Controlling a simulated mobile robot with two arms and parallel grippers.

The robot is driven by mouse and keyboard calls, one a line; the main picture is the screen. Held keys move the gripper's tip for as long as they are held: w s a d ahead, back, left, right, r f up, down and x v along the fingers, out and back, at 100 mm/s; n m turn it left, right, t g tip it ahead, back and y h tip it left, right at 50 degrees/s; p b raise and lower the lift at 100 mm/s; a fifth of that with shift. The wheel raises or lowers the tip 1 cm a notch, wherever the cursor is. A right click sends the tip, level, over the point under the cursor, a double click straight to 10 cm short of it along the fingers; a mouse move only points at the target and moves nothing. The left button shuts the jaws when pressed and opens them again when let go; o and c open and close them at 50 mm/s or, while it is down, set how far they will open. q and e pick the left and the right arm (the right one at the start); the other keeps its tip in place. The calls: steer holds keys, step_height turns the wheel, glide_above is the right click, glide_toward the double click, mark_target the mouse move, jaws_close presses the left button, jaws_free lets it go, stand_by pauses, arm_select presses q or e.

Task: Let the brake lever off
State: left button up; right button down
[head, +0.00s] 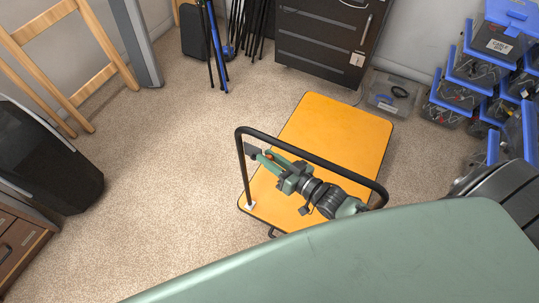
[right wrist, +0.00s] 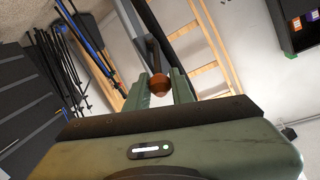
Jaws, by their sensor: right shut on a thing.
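An orange platform trolley (head: 340,131) with a black tubular handle (head: 318,157) stands on the carpet. The brake lever is a black bar with an orange-brown knob (right wrist: 160,84) in the right wrist view. In the head view, a dark part (head: 252,150) shows by the handle's left upright, at my fingertips. My right gripper (head: 262,157) reaches across the trolley from the right, close to the handle. It is shut on the brake lever; in the right wrist view the knob sits between its two fingers. My left gripper is not in view.
A dark drawer cabinet (head: 332,43) stands behind the trolley. Stacked bins with blue lids (head: 482,62) and a clear box (head: 393,95) stand at the right. A wooden frame (head: 74,95) and a black case (head: 48,158) are at the left. Carpet (head: 165,165) left of the trolley is clear.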

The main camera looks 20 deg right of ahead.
steer(key=c, duration=1.2)
jaws_free()
steer(key=f+v, duration=0.1)
steer(key=v, duration=0.6)
steer(key=shift+s+r, duration=0.4)
steer(key=shift+r, duration=0.15)
steer(key=shift+d+f, duration=0.1)
steer(key=shift+d, duration=0.05)
